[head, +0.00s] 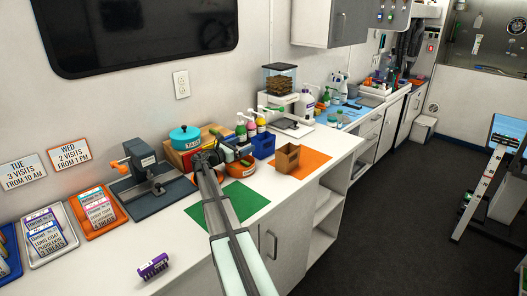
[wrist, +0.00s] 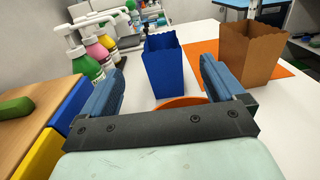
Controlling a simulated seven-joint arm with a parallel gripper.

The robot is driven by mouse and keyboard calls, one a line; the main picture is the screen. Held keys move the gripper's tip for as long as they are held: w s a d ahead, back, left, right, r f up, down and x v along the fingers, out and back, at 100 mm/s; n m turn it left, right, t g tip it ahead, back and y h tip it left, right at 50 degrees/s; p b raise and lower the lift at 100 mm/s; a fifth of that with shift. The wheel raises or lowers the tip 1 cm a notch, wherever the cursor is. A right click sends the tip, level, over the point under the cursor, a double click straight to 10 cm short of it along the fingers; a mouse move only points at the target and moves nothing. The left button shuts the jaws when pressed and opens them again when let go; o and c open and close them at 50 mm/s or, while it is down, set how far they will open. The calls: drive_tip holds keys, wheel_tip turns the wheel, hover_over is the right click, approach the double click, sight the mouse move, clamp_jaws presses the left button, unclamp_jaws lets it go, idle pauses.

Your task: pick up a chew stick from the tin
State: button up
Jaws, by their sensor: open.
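My gripper (wrist: 162,68) is open, its two blue-grey fingers spread with nothing seen between them. In the head view my gripper (head: 226,150) is over the back of the counter, by a round orange tin (head: 241,169). In the wrist view only a curved strip of the orange tin's rim (wrist: 180,102) shows, low between the fingers; the gripper body hides the rest. I cannot make out any chew stick in the tin in either view.
A blue scalloped box (wrist: 165,68) stands just beyond the fingers, and a brown box (wrist: 248,52) on an orange mat (head: 313,163) to the right. Pump bottles (wrist: 80,60) and a wooden box (wrist: 22,130) are on the left. A green mat (head: 235,205) lies bare in front.

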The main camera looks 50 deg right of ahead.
sight(263, 136)
drive_tip(key=d, duration=1.3)
drive_tip(key=shift+s+f, duration=0.1)
drive_tip(key=shift+s, duration=0.2)
drive_tip(key=c, duration=1.3)
